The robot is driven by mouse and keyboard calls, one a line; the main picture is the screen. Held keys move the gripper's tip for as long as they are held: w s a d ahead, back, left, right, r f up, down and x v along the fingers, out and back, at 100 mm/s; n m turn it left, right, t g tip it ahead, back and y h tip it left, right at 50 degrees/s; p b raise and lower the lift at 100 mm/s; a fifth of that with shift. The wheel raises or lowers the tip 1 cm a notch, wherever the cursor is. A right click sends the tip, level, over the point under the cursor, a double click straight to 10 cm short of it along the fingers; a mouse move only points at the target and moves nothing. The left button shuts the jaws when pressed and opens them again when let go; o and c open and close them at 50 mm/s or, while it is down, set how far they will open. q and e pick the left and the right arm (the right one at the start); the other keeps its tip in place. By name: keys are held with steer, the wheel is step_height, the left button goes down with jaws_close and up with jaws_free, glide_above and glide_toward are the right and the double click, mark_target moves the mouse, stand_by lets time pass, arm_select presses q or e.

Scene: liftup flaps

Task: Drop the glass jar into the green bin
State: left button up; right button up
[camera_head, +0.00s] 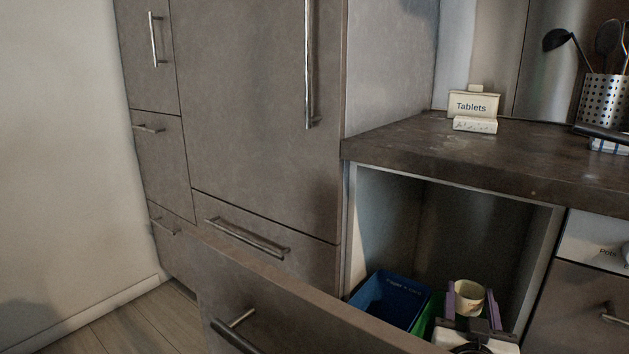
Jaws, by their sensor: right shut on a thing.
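A cream-coloured round jar (468,300) is between the two purple-tipped fingers of my right gripper (471,296). The right gripper is shut on it. The jar is low in the pulled-out drawer, over or beside the green bin (426,318). Only a strip of the green bin shows, between the blue bin and my gripper. I cannot tell whether the jar is inside its rim. The jar's lower part is hidden by my gripper. My left gripper is not in view.
A blue bin (390,298) stands left of the green one. The open drawer's front panel (300,295) runs across the near side. A dark countertop (420,147) overhangs the cabinet opening and holds a tablets box (473,104) and a utensil holder (603,101).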

steer(key=shift+r, duration=0.1)
steer(key=o, duration=1.2)
steer(key=shift+s+a, duration=0.15)
steer(key=shift+s, duration=0.2)
steer(key=p+v, duration=0.1)
steer(key=v, duration=0.4)
steer(key=shift+s, duration=0.2)
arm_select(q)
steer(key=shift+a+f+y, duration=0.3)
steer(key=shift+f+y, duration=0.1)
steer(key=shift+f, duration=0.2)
arm_select(e)
steer(key=shift+s+a, duration=0.3)
steer(key=shift+s, duration=0.3)
